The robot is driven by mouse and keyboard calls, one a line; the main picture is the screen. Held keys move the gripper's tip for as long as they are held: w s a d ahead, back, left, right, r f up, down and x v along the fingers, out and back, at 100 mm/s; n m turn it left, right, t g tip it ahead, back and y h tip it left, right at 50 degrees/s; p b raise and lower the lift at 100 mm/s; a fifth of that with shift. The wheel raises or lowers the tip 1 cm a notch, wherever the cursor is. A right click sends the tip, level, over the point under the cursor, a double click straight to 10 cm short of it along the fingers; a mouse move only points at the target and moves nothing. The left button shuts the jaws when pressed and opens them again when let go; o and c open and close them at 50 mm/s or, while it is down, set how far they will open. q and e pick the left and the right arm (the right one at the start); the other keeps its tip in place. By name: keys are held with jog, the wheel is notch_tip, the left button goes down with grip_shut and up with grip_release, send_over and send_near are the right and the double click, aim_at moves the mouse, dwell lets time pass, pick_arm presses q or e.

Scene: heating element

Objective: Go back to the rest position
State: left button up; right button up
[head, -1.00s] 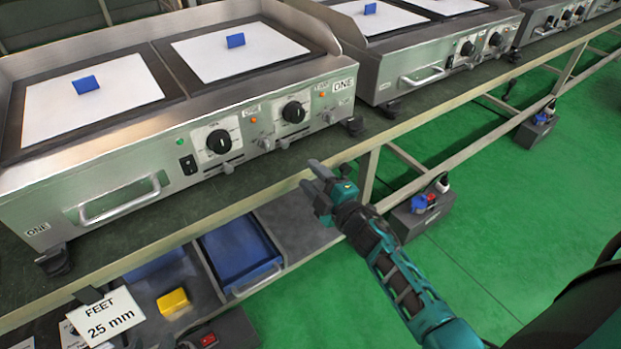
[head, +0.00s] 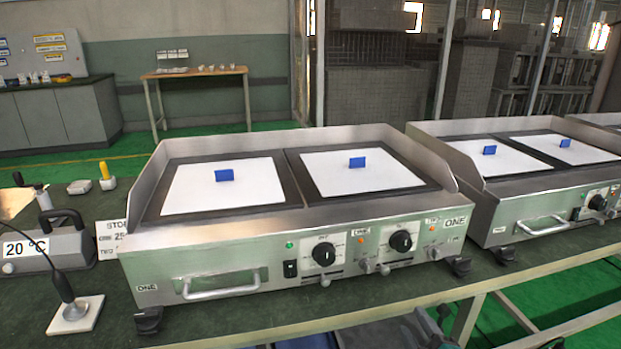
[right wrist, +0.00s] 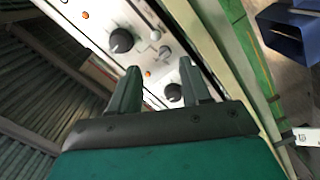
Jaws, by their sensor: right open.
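My right gripper (right wrist: 160,78) shows in the right wrist view with its two dark green fingers apart and nothing between them. Behind the fingers is the front panel of a steel griddle, with black knobs and orange lamps. In the head view only a small part of my right gripper (head: 425,328) shows at the bottom edge, below and in front of the bench edge. It is apart from the griddle marked ONE (head: 215,262). My left gripper is in neither view now.
A second griddle (head: 525,210) stands to the right on the same bench (head: 350,318). At left are a grey device marked 20 °C (head: 75,250) and a probe on a white plate (head: 76,315). A blue bin (right wrist: 290,35) shows in the right wrist view.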

jog(key=s+a+f+m+g+y, duration=0.1)
jog(key=s+a+f+m+g, duration=0.15)
jog(key=s+a+m, duration=0.45)
jog(key=s+a+f+m+g, duration=0.1)
jog(key=s+a+m+g, duration=0.25)
jog(key=s, duration=0.85)
pick_arm(q)
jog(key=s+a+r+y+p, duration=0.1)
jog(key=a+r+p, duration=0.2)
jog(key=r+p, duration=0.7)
jog(key=p, duration=0.4)
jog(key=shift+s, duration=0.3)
pick_arm(e)
jog(key=d+r, duration=0.3)
jog(key=r, duration=0.7)
jog(key=shift+s+d+g+h, duration=0.15)
jog(key=shift+d+g+h, duration=0.1)
jog(key=shift+g+h, duration=0.15)
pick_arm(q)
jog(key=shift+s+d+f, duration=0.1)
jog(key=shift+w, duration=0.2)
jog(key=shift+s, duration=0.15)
